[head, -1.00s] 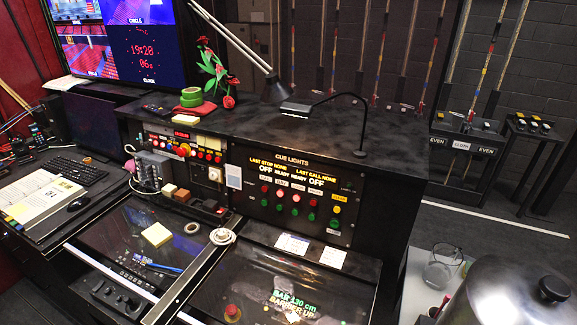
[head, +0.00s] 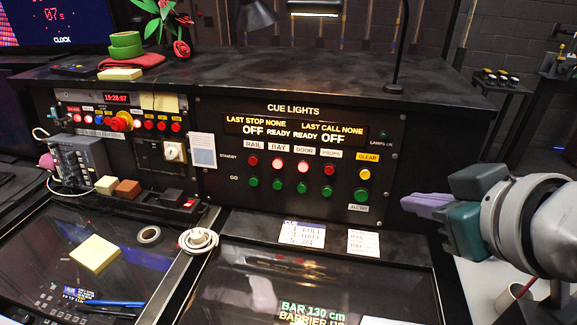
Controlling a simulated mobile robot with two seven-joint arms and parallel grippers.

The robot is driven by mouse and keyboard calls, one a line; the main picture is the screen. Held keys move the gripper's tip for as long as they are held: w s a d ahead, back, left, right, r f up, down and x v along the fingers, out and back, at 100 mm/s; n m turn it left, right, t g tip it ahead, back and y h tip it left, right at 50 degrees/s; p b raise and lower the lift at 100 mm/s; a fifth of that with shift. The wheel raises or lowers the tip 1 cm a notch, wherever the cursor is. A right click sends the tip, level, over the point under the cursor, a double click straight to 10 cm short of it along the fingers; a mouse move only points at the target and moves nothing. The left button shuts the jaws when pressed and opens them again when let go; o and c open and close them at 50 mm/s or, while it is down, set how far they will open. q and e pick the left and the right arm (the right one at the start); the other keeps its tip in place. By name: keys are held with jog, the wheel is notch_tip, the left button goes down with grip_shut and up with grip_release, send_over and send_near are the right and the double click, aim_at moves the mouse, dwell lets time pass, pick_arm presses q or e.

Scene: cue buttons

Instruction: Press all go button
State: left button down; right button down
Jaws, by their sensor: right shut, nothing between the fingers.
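The cue lights panel (head: 290,112) is upright on the black console in the head view. The all go button (head: 362,195) is the larger green one at its lower right, above a small "ALL GO" label. A yellow clear button (head: 365,174) sits above it. Red standby buttons and green go buttons stand in columns to the left; the bay and door standby buttons look lit. The display reads OFF, READY, READY, OFF. My right gripper (head: 408,202) is shut and empty, pointing left, just right of the all go button and apart from it in the picture. My left gripper is out of view.
A desk lamp (head: 395,60) stands on the console top. Paper cards (head: 302,233) lie below the panel. Another button panel (head: 130,120) is at the left. A sticky pad (head: 95,255) and a tape roll (head: 148,235) lie on the lower desk.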

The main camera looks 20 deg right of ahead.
aim_at(361, 196)
jog(key=w+d+f+n+t+y+b, duration=0.1)
jog(key=w+f+t+b, duration=0.3)
jog(key=f+b, duration=0.6)
jog(key=w+d+f+n+t+y+b, duration=0.2)
jog(key=w+f+b, duration=0.6)
jog(key=b, duration=1.3)
notch_tip(361, 196, down, 2)
jog(key=t, duration=0.2)
jog(key=shift+w+d+f+n+t, duration=0.15)
jog(key=shift+w+d+n+t, duration=0.05)
jog(key=shift+d+n+t, duration=0.2)
jog(key=w+d+f+b, duration=0.1)
jog(key=w+d+b, duration=0.3)
jog(key=w, duration=0.3)
jog(key=shift+w+d+f+b, duration=0.15)
jog(key=shift+w+d+b, duration=0.15)
jog(key=shift+b, duration=0.5)
